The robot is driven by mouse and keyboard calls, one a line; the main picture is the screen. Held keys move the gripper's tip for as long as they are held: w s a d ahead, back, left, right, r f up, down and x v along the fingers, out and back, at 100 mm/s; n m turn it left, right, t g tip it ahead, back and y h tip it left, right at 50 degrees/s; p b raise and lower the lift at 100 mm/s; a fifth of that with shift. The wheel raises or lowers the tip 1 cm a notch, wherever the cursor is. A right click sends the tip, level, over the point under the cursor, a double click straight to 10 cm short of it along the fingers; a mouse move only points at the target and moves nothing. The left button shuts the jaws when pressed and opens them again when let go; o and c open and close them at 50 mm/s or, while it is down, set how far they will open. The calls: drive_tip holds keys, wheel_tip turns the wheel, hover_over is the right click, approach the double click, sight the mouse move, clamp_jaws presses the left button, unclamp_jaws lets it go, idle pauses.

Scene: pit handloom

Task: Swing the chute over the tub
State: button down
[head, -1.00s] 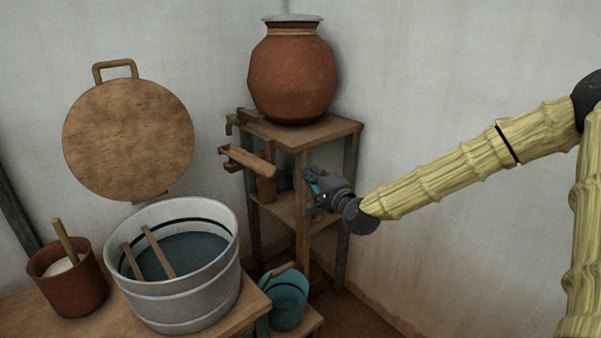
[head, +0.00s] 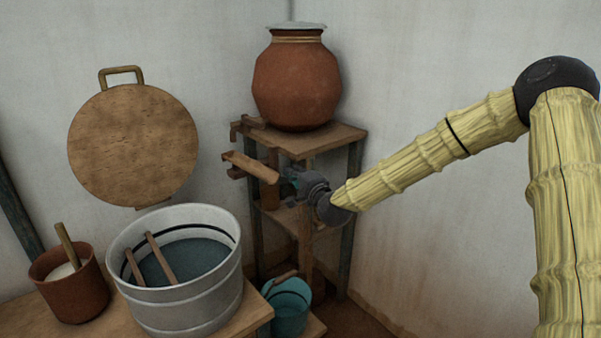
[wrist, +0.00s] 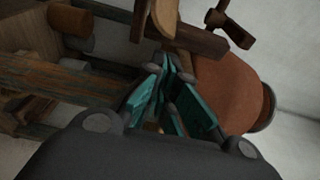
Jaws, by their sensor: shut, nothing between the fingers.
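The chute (head: 250,167) is a light wooden trough on the front of the corner stand, below a wooden spout. It slopes down to the right, and its left end points towards the tub side but is not above the tub. The tub (head: 190,299) is grey metal, holds dark liquid and stands on the bench at lower left. My gripper (head: 286,187) is shut and empty, just right of the chute's lower end. In the wrist view the teal fingers (wrist: 172,72) are together close to the chute (wrist: 165,18); I cannot tell if they touch it.
A large clay pot (head: 297,85) stands on top of the wooden stand (head: 335,135). A teal bucket (head: 290,308) sits low beneath. A brown pot (head: 72,295) is left of the tub, and a round wooden lid (head: 133,145) hangs on the wall. Two sticks lean in the tub.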

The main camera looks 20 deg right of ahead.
drive_tip(key=shift+s+a, duration=0.25)
drive_tip(key=shift+a, duration=0.2)
drive_tip(key=shift+a, duration=0.1)
